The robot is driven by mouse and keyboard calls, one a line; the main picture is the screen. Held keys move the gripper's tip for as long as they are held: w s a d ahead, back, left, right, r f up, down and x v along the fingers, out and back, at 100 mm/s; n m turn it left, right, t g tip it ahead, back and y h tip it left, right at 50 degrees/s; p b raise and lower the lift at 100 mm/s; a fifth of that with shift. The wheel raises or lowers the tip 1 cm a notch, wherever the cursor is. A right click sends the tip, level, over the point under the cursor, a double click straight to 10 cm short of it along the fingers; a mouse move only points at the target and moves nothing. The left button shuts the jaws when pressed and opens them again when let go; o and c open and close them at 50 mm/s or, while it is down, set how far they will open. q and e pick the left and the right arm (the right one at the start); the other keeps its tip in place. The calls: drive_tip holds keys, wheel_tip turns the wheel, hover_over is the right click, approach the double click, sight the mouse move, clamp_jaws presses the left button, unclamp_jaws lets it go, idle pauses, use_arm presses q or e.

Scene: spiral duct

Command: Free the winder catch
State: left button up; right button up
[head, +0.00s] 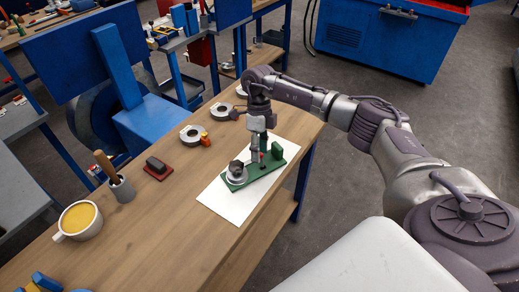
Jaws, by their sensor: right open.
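The winder (273,170) stands on a white sheet on the wooden bench. It has a green base, a round silver drum at its left end and green upright parts at the back. A small red part (262,156) shows near its middle; I cannot tell for sure whether this is the catch. My right gripper (256,150) points down over the middle of the winder, close to the red part. It is open; its fingers are small here and contact cannot be made out. My left gripper is not in view.
The white sheet (225,203) lies on the bench (150,235). Ring-shaped grey parts (192,134) lie behind the winder. A stamp-like block (157,168), a tool cup (121,189) and a yellow-filled mug (79,220) stand to the left. The bench front is clear.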

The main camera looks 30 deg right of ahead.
drive_tip(key=v, duration=1.2)
idle(0.3)
